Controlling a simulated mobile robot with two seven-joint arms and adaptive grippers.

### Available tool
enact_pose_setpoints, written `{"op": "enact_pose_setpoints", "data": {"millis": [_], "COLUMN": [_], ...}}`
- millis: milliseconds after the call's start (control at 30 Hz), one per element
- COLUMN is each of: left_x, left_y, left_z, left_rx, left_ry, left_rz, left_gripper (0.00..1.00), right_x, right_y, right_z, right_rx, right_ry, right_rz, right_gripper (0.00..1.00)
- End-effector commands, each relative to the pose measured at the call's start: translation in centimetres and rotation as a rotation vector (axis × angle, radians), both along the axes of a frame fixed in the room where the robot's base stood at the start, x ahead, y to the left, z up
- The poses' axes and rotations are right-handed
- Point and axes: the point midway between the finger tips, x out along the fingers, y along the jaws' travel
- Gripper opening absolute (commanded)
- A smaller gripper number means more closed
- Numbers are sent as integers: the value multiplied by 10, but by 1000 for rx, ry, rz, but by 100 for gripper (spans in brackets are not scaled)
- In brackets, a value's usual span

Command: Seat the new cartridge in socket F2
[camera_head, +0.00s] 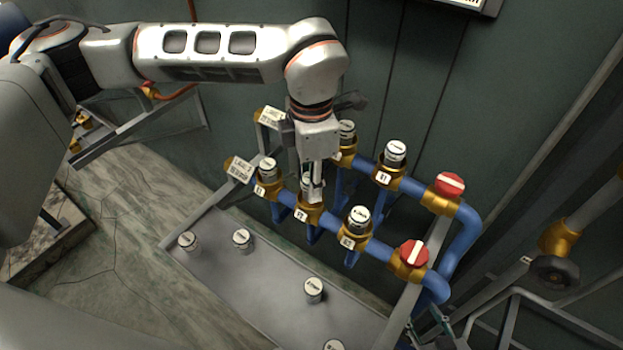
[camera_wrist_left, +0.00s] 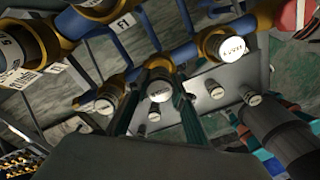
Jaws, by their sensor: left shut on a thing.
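My left gripper (camera_head: 314,196) points down over socket F2 (camera_head: 306,214), the middle gold collar of the front blue pipe. It is shut on a white-capped cartridge (camera_wrist_left: 160,91), whose cap shows between the dark green fingers in the left wrist view. The cartridge is in line with the gold collar (camera_wrist_left: 158,66) there. How deep it sits is hidden by the fingers. In the head view the gripper hides most of the cartridge. My right gripper (camera_head: 430,331) shows only in part at the bottom right, and its jaw opening is unclear.
Capped cartridges stand in the neighbouring front sockets, left (camera_head: 267,169) and right (camera_head: 358,218). The back pipe carries more, including one (camera_head: 395,153). Red valve knobs (camera_head: 413,254) (camera_head: 449,185) are at the right. Several loose cartridges stand on the grey tray (camera_head: 270,278) in front.

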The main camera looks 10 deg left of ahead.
Motion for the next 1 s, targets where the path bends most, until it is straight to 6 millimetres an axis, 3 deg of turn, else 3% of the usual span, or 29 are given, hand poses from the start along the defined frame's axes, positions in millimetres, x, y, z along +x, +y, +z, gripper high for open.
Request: {"op": "enact_pose_setpoints", "data": {"millis": [1000], "left_x": [0], "left_y": [0], "left_z": [-16], "left_rx": [0], "left_ry": [0], "left_rz": [0], "left_gripper": [1], "right_x": [-1], "right_y": [1], "right_z": [-12], "right_rx": [2], "right_ry": [2], "right_rz": [0], "right_gripper": [40]}}
